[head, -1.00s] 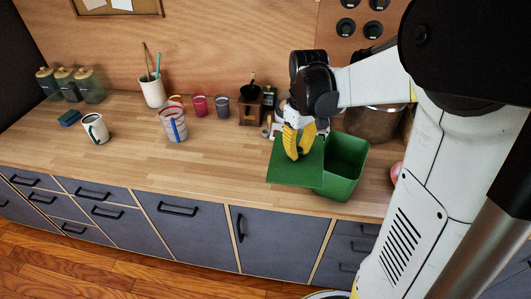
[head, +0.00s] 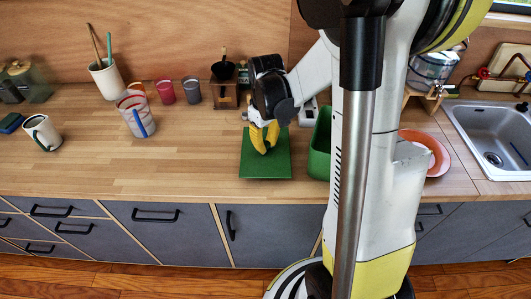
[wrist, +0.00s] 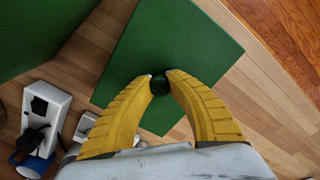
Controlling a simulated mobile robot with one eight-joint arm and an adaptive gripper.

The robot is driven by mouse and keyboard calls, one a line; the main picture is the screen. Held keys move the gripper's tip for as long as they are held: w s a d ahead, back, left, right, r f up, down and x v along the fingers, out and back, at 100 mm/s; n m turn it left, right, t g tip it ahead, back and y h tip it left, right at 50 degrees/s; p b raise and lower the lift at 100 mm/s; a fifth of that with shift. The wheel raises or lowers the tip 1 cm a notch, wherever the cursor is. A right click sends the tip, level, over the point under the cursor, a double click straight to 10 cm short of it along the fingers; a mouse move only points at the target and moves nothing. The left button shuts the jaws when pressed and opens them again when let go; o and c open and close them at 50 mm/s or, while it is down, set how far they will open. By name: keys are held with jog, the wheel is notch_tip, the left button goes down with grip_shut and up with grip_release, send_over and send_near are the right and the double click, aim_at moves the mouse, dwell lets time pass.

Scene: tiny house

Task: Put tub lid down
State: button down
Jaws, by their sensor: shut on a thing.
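The tub lid (head: 265,165) is a flat green square with a round dark green knob. In the head view it is flat, at or just above the wooden counter, left of the green tub (head: 319,145); I cannot tell whether it touches the wood. My gripper (head: 264,147) has yellow fingers and is shut on the knob from above. The wrist view shows the fingertips (wrist: 160,82) on either side of the knob, with the lid (wrist: 185,50) spread beneath. The tub (wrist: 40,30) also shows there at upper left, apart from the lid. My arm hides part of the tub in the head view.
The counter (head: 190,165) is clear left of the lid. A striped glass (head: 135,115), a white mug (head: 42,132) and small cups stand farther left. An orange plate (head: 432,150) and a sink (head: 495,135) are at right. The counter's front edge is near the lid.

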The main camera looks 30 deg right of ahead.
jog(key=shift+f+b, duration=0.35)
jog(key=shift+f, duration=1.1)
jog(key=shift+f, duration=0.1)
jog(key=c, duration=1.4)
grip_release()
